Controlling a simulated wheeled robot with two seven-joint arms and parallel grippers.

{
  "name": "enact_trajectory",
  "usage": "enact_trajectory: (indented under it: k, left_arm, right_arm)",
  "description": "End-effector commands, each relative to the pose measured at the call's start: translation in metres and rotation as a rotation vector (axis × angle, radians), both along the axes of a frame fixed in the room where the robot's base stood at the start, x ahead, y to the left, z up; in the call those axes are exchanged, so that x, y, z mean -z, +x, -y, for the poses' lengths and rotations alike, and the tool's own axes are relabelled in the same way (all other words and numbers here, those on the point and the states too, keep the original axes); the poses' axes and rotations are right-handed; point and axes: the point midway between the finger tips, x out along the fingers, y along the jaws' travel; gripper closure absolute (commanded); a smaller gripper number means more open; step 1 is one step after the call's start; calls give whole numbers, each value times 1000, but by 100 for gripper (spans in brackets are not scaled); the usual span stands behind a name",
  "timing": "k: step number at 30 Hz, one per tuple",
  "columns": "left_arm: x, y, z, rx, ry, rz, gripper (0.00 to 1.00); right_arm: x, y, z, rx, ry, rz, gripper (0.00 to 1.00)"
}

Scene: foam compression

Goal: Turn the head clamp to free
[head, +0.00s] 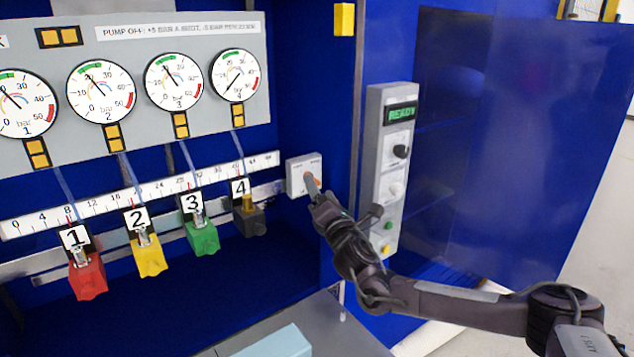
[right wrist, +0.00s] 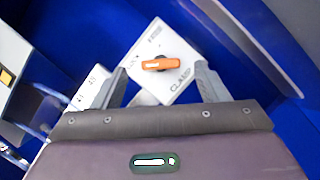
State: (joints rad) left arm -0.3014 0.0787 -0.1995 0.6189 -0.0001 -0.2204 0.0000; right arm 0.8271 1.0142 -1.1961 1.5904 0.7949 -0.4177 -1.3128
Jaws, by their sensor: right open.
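The head clamp is a white box (head: 296,178) with an orange knob (head: 315,180), fixed at the right end of the ruler rail. In the right wrist view the orange knob (right wrist: 158,64) lies nearly level across the white plate (right wrist: 172,84), marked CLAMP. The small labels at the plate's upper edge are too blurred to read for sure. My right gripper (head: 311,184) is in front of the plate. In the wrist view its two fingers (right wrist: 160,76) stand apart, one to each side of the knob, with visible gaps. My left gripper is not in view.
A ruler rail (head: 150,190) carries red, yellow, green and dark numbered blocks left of the clamp. Several gauges (head: 101,91) hang above. A grey control box (head: 390,165) reading READY stands right of the clamp, close to my right arm. A blue panel (head: 510,130) fills the right.

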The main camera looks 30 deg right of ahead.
Motion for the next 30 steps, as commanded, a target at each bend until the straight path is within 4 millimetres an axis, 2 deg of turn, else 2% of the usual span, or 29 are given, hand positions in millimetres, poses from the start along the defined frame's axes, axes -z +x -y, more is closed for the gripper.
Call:
enact_trajectory:
  k: [3, 6, 16, 26, 27, 30]
  left_arm:
    - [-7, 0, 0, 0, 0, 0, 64]
    - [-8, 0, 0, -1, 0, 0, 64]
    - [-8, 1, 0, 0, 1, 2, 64]
    - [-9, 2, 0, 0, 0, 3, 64]
    - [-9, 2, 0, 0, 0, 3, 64]
    - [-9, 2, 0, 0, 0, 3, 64]
  right_arm:
    - [-7, 16, 2, 0, 0, 1, 33]
    - [-7, 23, 3, -1, 0, 0, 33]
    - [-7, 27, 4, -1, 0, -1, 33]
    - [-7, 27, 4, 0, -1, -1, 75]
    - [-7, 27, 4, 0, -1, -2, 77]
    - [-7, 27, 4, 0, 2, -2, 77]
